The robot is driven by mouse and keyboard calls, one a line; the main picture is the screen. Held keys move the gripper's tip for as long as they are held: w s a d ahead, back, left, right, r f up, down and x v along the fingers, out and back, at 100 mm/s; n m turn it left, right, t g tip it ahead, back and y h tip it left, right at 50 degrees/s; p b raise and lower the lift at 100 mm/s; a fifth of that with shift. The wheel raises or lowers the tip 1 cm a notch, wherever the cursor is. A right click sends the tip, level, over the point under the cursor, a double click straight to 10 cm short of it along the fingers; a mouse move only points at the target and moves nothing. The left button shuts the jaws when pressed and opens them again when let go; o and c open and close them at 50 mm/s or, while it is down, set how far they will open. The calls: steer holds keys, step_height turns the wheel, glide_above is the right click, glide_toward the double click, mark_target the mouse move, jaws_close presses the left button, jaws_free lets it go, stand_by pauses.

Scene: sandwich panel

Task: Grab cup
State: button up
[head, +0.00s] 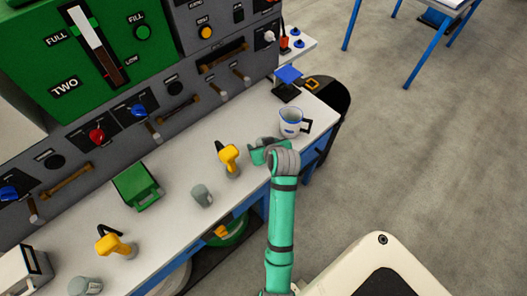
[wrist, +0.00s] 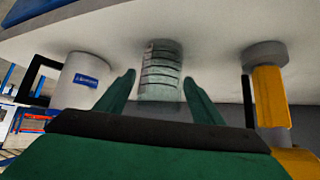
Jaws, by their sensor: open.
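A white mug (head: 291,122) with a blue rim and a black handle stands on the bench near its far right end. In the wrist view, which looks upside down, the white mug (wrist: 86,78) with a blue label is on the left. A grey ribbed cup-like cylinder (wrist: 160,70) stands between the finger tips there. My gripper (wrist: 160,82) is open, with one finger on each side of this cylinder and a small gap showing at each side. In the head view my gripper (head: 262,152) is just left of the mug and mostly hides the cylinder.
A yellow tool (head: 229,157) with a black handle and grey base stands left of my gripper; it also shows in the wrist view (wrist: 270,95). A grey cup (head: 201,195), a green box (head: 136,186) and a second yellow tool (head: 112,243) stand farther along the bench.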

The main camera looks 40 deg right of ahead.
steer(key=shift+x, duration=0.9)
steer(key=c, duration=1.1)
steer(key=shift+c, duration=0.2)
